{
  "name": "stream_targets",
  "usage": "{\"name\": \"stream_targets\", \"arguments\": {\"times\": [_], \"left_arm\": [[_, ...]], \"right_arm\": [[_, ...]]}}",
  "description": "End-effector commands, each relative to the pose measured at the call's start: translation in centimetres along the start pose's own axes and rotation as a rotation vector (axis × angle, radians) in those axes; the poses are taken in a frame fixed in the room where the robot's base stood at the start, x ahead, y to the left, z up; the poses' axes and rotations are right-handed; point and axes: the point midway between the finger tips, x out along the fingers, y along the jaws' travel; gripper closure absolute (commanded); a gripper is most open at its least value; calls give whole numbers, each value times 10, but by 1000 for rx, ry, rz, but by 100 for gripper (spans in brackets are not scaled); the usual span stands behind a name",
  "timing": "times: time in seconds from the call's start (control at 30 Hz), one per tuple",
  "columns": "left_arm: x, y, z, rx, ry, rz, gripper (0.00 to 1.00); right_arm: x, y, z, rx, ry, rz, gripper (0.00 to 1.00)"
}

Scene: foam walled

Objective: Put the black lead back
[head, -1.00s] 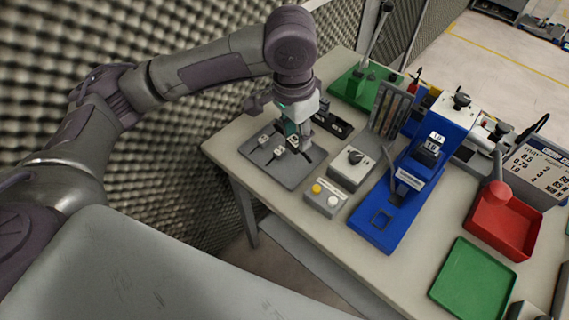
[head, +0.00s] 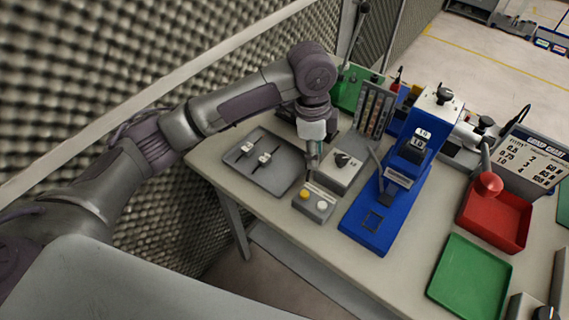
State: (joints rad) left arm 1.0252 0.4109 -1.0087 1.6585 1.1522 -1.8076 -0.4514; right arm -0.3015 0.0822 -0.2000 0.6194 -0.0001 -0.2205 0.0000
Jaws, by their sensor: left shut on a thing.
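My left gripper (head: 312,163) points down beside the grey dial box, above the button box. It is shut on a slim dark thing, most likely the black lead (head: 309,178); this is small and largely hidden by the fingers. The grey tray (head: 280,183) lies at the left end of the table. Two small white-topped pieces with dark parts, one at the left (head: 247,147) and one nearer the middle (head: 265,158), stand in it. My right gripper is not in view.
The grey dial box (head: 334,178), the button box (head: 314,211) with yellow and white buttons, and a blue press-like device (head: 365,238) stand close by. A slotted rack (head: 374,108) is behind. A red tray (head: 497,232) and a green tray (head: 468,285) lie at the right.

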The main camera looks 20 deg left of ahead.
Motion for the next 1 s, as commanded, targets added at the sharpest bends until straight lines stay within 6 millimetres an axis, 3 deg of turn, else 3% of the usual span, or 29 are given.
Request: {"name": "stream_targets", "arguments": {"times": [0.1,0.3,0.47,0.73,1.0], "left_arm": [[12,-7,31,-7,-4,2,100],[29,-17,65,-4,-2,0,100],[36,-19,75,-2,-2,1,100],[70,-20,78,-1,-1,1,100],[74,-20,78,0,0,-2,100]], "right_arm": [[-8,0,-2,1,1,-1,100],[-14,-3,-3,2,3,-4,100],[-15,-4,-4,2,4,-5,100],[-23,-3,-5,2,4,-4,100],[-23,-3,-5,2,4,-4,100]]}}
